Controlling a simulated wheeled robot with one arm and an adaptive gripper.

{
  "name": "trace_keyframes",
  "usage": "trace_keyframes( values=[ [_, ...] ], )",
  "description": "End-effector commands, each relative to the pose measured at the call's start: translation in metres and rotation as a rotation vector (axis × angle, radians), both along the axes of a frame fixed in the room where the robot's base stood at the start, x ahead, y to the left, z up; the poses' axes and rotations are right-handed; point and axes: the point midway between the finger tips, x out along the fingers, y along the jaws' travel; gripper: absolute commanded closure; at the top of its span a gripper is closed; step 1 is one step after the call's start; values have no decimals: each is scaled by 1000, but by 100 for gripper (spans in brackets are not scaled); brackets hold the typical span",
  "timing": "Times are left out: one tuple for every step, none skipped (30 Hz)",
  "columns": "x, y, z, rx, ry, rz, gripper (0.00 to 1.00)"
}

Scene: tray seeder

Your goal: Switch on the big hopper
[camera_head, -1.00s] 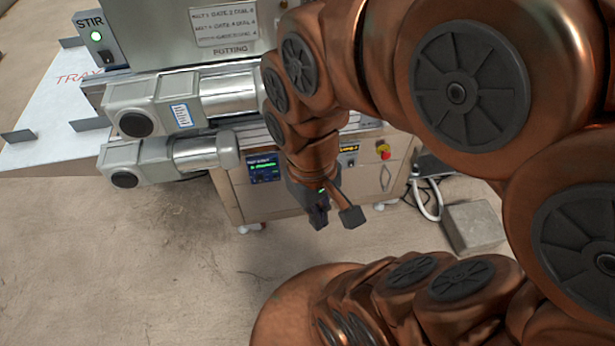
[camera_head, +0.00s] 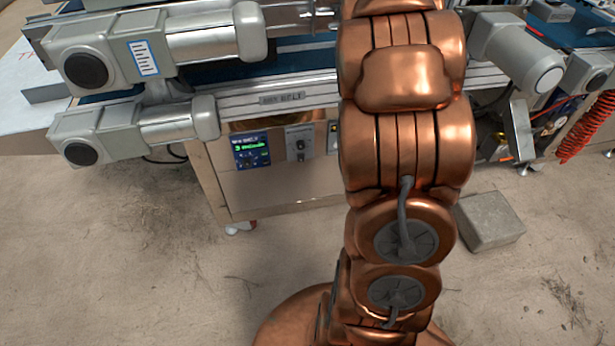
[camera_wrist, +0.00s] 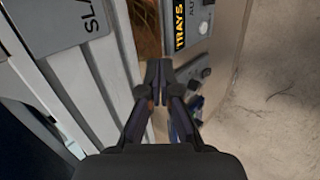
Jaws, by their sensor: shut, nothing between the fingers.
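My gripper (camera_wrist: 157,72) is shut and empty in the wrist view, its fingertips together in front of the machine's edge. Beyond the fingers are a pale panel with a "TRAYS" label (camera_wrist: 180,25) and dark knobs or switches (camera_wrist: 197,85). In the head view my arm hides the gripper and part of the machine front. A control panel with a small lit display (camera_head: 250,150) and a switch plate (camera_head: 299,143) show left of my arm. I cannot make out the big hopper or its switch in either current view.
The belt frame (camera_head: 280,99) crosses the back, with grey motors (camera_head: 95,62) jutting out at left and another motor (camera_head: 520,62) at right. A concrete block (camera_head: 489,221) lies on the floor right of my arm. Red coiled hose (camera_head: 585,128) hangs at far right. The front-left floor is clear.

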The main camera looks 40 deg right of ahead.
Motion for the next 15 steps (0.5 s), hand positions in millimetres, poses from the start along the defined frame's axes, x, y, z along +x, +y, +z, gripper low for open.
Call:
trace_keyframes(
  values=[
    [1, -7, -36, -5, -8, 60, 100],
    [3, -9, -47, -11, -20, 104, 100],
    [5, -10, -64, -15, -33, 160, 100],
    [6, -10, -77, -17, -45, 201, 100],
    [7, -10, -88, -20, -61, 245, 100],
    [7, -8, -104, -19, -82, 299, 100],
    [7, -6, -116, -16, -101, 340, 100],
    [6, -4, -127, -14, -121, 379, 100],
    [4, -1, -141, -12, -151, 430, 100],
    [3, 3, -152, -7, -178, 467, 100],
    [1, 7, -163, -1, -202, 502, 100],
    [-3, 12, -174, 5, -242, 548, 100],
    [-6, 17, -183, 11, -274, 580, 100],
    [-9, 22, -192, 19, -307, 609, 100],
    [-14, 28, -200, 26, -355, 647, 100]
  ],
)
